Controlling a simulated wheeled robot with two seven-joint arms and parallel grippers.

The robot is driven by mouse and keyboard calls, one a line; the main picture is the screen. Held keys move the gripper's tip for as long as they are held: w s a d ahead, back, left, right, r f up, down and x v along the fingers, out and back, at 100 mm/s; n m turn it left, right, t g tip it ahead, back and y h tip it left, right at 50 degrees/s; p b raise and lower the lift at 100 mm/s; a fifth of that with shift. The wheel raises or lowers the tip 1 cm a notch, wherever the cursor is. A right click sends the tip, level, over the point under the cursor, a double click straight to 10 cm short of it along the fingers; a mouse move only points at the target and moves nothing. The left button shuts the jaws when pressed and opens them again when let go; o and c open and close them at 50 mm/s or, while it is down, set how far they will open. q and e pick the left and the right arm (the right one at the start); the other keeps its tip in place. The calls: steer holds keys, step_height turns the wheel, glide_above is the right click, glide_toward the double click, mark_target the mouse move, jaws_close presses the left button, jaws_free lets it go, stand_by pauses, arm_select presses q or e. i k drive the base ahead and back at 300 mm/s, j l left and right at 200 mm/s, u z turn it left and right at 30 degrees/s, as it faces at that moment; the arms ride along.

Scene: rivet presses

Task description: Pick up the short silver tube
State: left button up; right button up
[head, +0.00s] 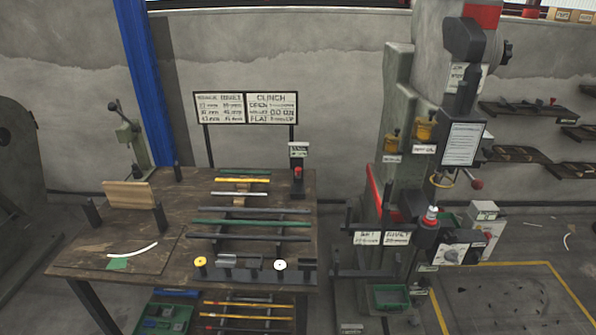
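A short, pale silver tube (238,194) lies crosswise on the rack on the wooden workbench (185,205), towards the back. A short yellow tube (242,180) lies just behind it. In front of it lie longer tubes, a dark grey one (267,211), a green one (250,223) and another dark one (248,238). The silver tube is apart from its neighbours, and nothing visibly covers it. Neither of my grippers shows in the head view.
A tall rivet press (400,110) stands right of the bench. A sign board (246,107) rises behind the bench. A small red-topped device (298,180) stands right of the tubes. A wooden block (130,195) and curved white strip (133,250) are at left.

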mark_target(237, 196)
steer(key=i+l+u, duration=0.1)
steer(key=i+l, duration=0.2)
steer(key=i+l+u, duration=0.1)
steer(key=i+l, duration=0.15)
steer(key=l, duration=0.3)
steer(key=i+l, duration=0.25)
steer(key=l, duration=0.2)
steer(key=u, duration=0.05)
